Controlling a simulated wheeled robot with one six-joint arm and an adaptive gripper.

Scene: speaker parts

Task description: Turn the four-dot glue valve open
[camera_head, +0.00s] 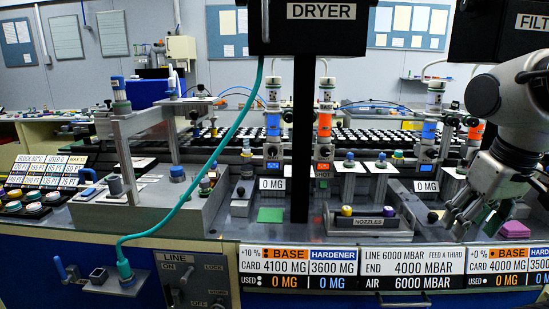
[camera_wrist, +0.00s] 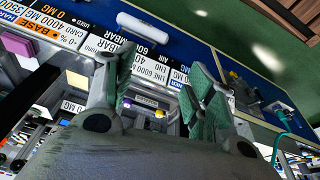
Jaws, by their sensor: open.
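I cannot pick out the four-dot glue valve; any dot marks are too small to read. Candidate glue stations in the head view are a blue-banded upright cartridge (camera_head: 272,122) and an orange-banded one (camera_head: 324,122) at the centre, and another blue-banded one (camera_head: 430,128) at the right. Small knobs and fittings sit around their feet. My gripper (camera_head: 470,217) is at the right, above the front edge of the bench, with its fingers apart and nothing between them. In the wrist view my gripper (camera_wrist: 165,75) shows green-padded fingers spread over the front label strip.
A black DRYER box (camera_head: 320,30) on a dark post stands at centre. A teal hose (camera_head: 205,170) hangs to a fitting at front left. A NOZZLES tray (camera_head: 368,223) lies left of my gripper. A LINE switch panel (camera_head: 190,275) is on the blue front.

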